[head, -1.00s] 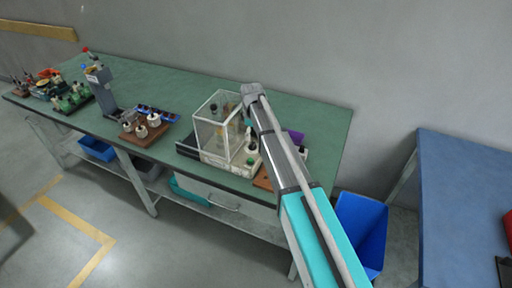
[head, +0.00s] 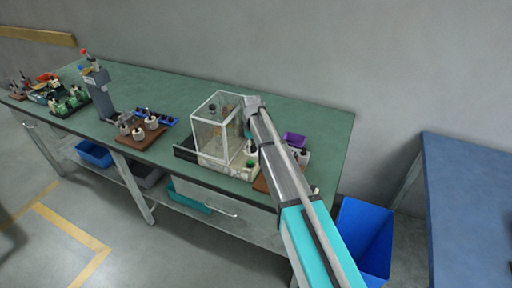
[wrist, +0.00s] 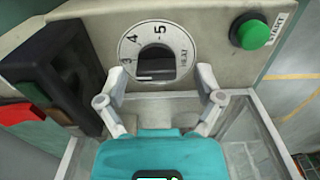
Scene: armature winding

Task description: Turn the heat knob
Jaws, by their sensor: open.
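In the wrist view the heat knob (wrist: 156,60) is a dark round knob in a pale dial ring (wrist: 185,47) marked with 3, 4, 5 and "HEAT". My gripper (wrist: 160,78) is open, with one finger on each side of the dial's lower part. Nothing is held, and I cannot tell whether the fingers touch the panel. In the head view my gripper is mostly hidden behind my arm at the machine with the clear case (head: 215,128). The knob cannot be made out there.
A green start button (wrist: 254,34) sits right of the dial; a black block (wrist: 58,75) stands left. A blue bin (head: 362,235) stands at the bench's right end.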

